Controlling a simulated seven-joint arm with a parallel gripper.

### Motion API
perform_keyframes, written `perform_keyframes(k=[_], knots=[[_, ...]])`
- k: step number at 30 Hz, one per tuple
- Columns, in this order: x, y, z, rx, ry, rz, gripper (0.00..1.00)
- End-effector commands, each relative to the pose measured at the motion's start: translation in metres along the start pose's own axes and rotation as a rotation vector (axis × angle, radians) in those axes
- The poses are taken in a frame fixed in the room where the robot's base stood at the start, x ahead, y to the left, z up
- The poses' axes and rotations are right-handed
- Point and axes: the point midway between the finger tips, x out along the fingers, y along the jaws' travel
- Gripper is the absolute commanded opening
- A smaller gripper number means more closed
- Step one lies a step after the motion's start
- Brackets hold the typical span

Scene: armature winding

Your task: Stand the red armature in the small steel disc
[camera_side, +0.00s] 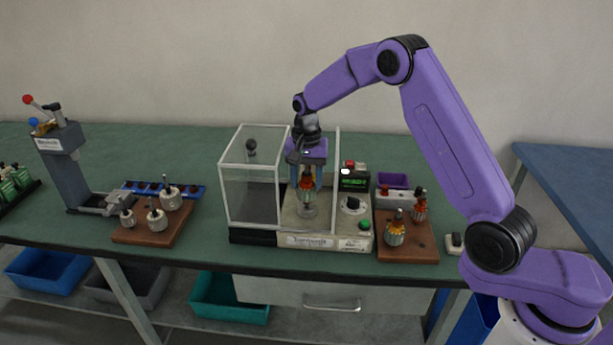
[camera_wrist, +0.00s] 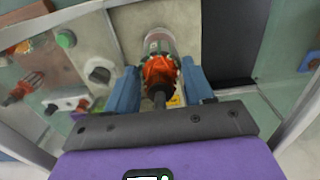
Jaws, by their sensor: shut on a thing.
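My gripper (camera_side: 306,186) points straight down over the machine's pale top plate, its blue fingers on both sides of the red armature (camera_side: 307,192). In the wrist view my gripper (camera_wrist: 161,82) is shut on the red armature (camera_wrist: 160,71), with its dark shaft towards the camera. The armature looks upright. A small grey steel disc (camera_side: 307,211) is directly below it on the plate; a round grey metal shape also shows beyond the armature in the wrist view. I cannot tell whether the armature's lower end is inside the disc or just above it.
A clear framed guard (camera_side: 250,182) stands left of and around the work spot. A control panel (camera_side: 353,205) is to the right. A wooden block (camera_side: 408,252) holds other armatures at right; another block (camera_side: 150,236) stands left, by a grey press (camera_side: 62,165).

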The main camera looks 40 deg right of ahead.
Motion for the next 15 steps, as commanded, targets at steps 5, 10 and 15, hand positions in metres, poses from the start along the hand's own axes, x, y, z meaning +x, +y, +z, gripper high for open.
perform_keyframes(k=[5,10,15], knots=[[0.0037,0.0000,-0.0001,0.000,0.000,0.000,0.07],[0.0071,0.0000,0.0000,0.000,0.000,0.000,0.07],[0.0085,-0.0001,-0.0002,0.000,0.001,-0.001,0.07]])
